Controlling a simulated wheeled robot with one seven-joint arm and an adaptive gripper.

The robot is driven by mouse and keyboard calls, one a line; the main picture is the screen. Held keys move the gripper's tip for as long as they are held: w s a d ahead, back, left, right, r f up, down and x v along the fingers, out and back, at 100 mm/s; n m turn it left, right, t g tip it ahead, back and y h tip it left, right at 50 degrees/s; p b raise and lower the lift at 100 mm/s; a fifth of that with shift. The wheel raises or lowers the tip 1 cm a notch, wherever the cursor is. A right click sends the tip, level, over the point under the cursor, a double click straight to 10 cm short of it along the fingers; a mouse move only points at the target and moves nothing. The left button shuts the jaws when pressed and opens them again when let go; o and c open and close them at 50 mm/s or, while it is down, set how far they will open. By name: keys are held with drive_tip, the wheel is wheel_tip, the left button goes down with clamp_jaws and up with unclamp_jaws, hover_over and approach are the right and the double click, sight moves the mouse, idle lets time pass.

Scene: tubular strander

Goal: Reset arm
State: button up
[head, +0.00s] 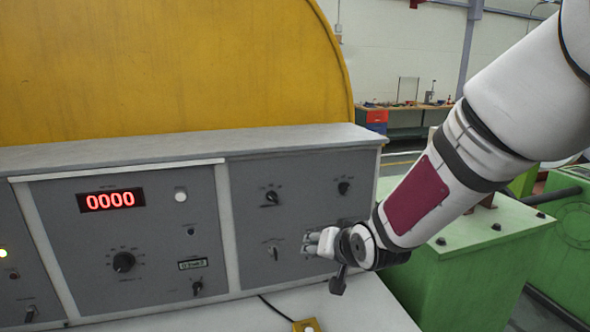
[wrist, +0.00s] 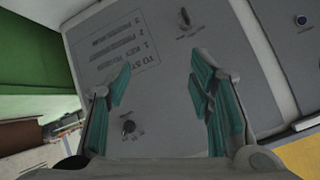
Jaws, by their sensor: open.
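My gripper (head: 326,258) is at the lower right of the grey control panel (head: 300,172) in the head view, at the end of my arm that comes in from the upper right. In the wrist view my gripper (wrist: 157,82) shows two teal-padded fingers spread apart with nothing between them. The panel face (wrist: 165,95) lies beyond the fingers. A black knob (wrist: 128,126) shows between the fingers, near the left one, and a switch (wrist: 184,18) is above. Printed text (wrist: 122,45) is at the upper left. I cannot tell how far the fingertips are from the panel.
A red display (head: 111,200) reads 0000, with a dial (head: 123,262) below. Knobs (head: 271,198) (head: 344,187) sit above a switch (head: 274,252). A yellow box (head: 306,325) is on the white ledge (head: 372,305). Green machinery (head: 475,260) stands right, under my arm. A yellow cover (head: 160,65) rises behind.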

drive_tip(key=s+d+r+n+g+h, duration=0.1)
drive_tip(key=s+d+r+g+h, duration=0.15)
drive_tip(key=s+d+r, duration=0.8)
drive_tip(key=s+d+r+g, duration=0.2)
drive_tip(key=s, duration=1.7)
drive_tip(key=shift+s+d+n+h, duration=0.2)
drive_tip(key=shift+n+h, duration=0.1)
drive_tip(key=shift+h, duration=0.15)
